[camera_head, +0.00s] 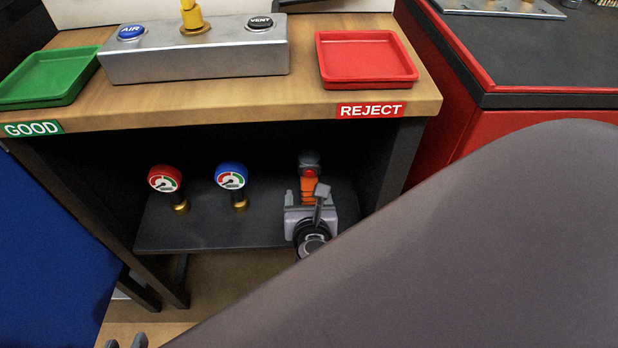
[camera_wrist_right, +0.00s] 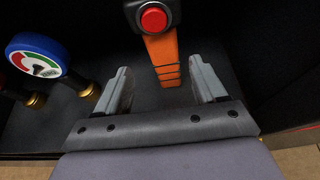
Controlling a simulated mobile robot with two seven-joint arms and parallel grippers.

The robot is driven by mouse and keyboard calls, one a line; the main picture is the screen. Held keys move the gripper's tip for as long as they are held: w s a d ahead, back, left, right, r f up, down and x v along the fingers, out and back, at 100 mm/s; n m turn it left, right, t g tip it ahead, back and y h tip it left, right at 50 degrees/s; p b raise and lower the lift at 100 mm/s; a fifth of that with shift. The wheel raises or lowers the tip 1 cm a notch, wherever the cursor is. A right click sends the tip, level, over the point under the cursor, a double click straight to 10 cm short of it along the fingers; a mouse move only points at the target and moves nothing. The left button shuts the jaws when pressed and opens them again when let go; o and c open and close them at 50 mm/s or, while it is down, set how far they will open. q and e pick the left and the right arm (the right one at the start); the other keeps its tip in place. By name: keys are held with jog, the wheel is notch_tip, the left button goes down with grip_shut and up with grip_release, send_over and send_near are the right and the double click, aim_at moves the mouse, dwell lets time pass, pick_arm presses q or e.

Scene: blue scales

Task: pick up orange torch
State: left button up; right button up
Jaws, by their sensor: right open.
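The orange torch stands on the dark shelf below the bench, at the shelf's right part. Its orange body (camera_head: 308,188) and dark head with a red button show in the head view. In the right wrist view the torch (camera_wrist_right: 162,52) has its head at the top and its orange lower part reaching between the fingers. My right gripper (camera_head: 306,197) is open, with one finger on each side of the torch and visible gaps. It also shows in the right wrist view (camera_wrist_right: 159,66). My left gripper (camera_head: 126,343) barely shows at the bottom left edge, its tips apart.
A red gauge (camera_head: 165,180) and a blue gauge (camera_head: 231,177) stand on the shelf (camera_head: 210,235) to the left. The bench top above carries a green tray (camera_head: 45,77), a metal box (camera_head: 195,60) and a red tray (camera_head: 367,60). My arm hides the lower right.

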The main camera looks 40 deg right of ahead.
aim_at(310, 190)
jog(key=shift+w+d+f, duration=0.2)
jog(key=shift+w+d, duration=0.05)
jog(key=shift+w, duration=0.1)
jog(key=b+x, duration=0.1)
jog(key=x, duration=0.1)
jog(key=b+x, duration=0.2)
jog(key=x, duration=0.1)
jog(key=shift+s+d+f, duration=0.15)
jog(key=shift+d+f, duration=0.1)
jog(key=shift+w+d+f, duration=0.1)
jog(key=shift+w+d, duration=0.2)
jog(key=shift+w, duration=0.2)
jog(key=c, duration=1.2)
pick_arm(q)
jog(key=d, duration=0.1)
jog(key=d+h, duration=0.1)
jog(key=w, duration=0.1)
jog(key=shift+d+f+n, duration=0.3)
jog(key=shift+d+f, duration=0.05)
jog(key=shift+d, duration=0.05)
pick_arm(e)
grip_shut()
